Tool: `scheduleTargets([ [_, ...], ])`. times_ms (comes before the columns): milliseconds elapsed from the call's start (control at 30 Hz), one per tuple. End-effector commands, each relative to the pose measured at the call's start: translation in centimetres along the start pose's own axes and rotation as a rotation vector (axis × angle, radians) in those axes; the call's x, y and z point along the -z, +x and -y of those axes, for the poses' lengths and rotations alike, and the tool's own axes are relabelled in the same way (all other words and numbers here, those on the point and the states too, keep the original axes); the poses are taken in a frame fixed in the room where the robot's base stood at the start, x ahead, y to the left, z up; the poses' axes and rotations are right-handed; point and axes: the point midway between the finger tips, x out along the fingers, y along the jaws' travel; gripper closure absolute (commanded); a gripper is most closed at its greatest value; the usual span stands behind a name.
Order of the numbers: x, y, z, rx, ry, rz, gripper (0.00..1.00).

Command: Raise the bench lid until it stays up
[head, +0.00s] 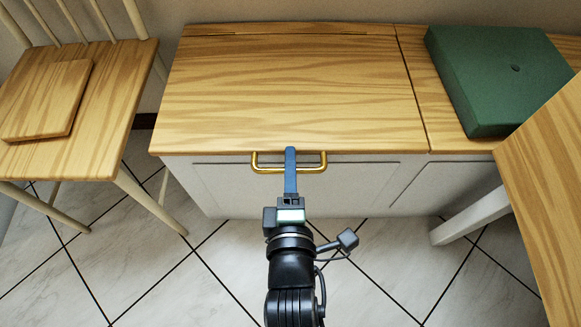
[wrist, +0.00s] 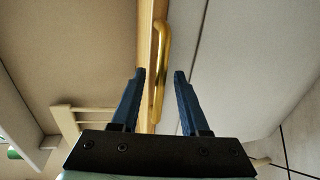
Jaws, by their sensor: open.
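The bench lid (head: 285,90) is a wooden panel lying closed and flat on the white bench (head: 230,182). A gold bar handle (head: 262,168) is at the lid's front edge; it also shows in the wrist view (wrist: 161,60). My gripper (head: 290,152) is at the middle of the handle in the head view, its fingers seen edge-on. In the wrist view my gripper (wrist: 158,72) is open, with the handle between the lines of its two blue fingers. I cannot tell whether either finger touches the handle.
A green box (head: 500,75) sits on the fixed bench top to the right of the lid. A wooden chair with a board (head: 45,100) on its seat stands at the left. A wooden table corner (head: 550,170) juts in at the right. The lid's top is clear.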

Motion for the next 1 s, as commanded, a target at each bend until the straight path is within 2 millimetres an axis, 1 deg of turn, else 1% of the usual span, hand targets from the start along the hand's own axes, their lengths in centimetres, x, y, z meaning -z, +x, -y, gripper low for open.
scheduleTargets([
  [167, -0.01, 0.0, -0.01, 0.0, 0.0, 0.0, 0.55],
  [200, -0.01, -0.01, -0.01, 0.0, 0.0, 0.0, 0.57],
  [267, -0.01, -0.01, -0.01, 0.0, 0.0, 0.0, 0.68],
  [300, -0.02, -0.02, -0.01, 0.0, 0.0, 0.0, 0.75],
  [433, -0.02, -0.02, -0.01, 0.0, 0.0, 0.0, 0.98],
  [467, -0.02, -0.02, -0.01, 0.0, 0.0, 0.0, 1.0],
  [1000, -0.02, -0.04, 0.0, 0.0, 0.0, 0.0, 1.0],
])
